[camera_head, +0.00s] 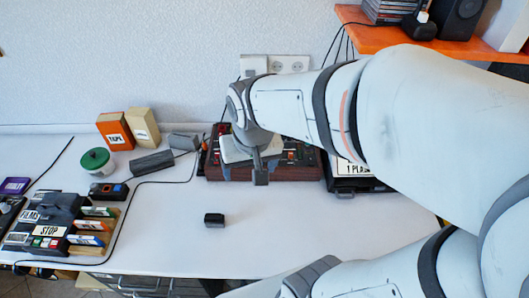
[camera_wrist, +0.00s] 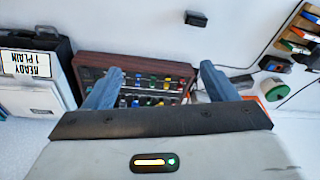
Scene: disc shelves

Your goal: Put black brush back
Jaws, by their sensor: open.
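A small black block (camera_head: 214,220), which looks like the black brush, lies alone on the white table in front of the console. It also shows near the top of the wrist view (camera_wrist: 196,18). My gripper (camera_head: 250,172) is above the dark red console, behind and to the right of the block. In the wrist view its two blue-grey fingers (camera_wrist: 160,80) are wide apart with nothing held between them; the console's colored knobs show beyond them. The brush's bristles are too small to make out.
The brown-red console (camera_head: 213,165) stands against the wall beside a black case (camera_head: 352,184) labelled "1 PLAIN". A dark grey box (camera_head: 152,163), a green-lidded jar (camera_head: 95,160) and a rack (camera_head: 90,240) stand left. An orange shelf (camera_head: 360,18) is upper right. The table's front middle is clear.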

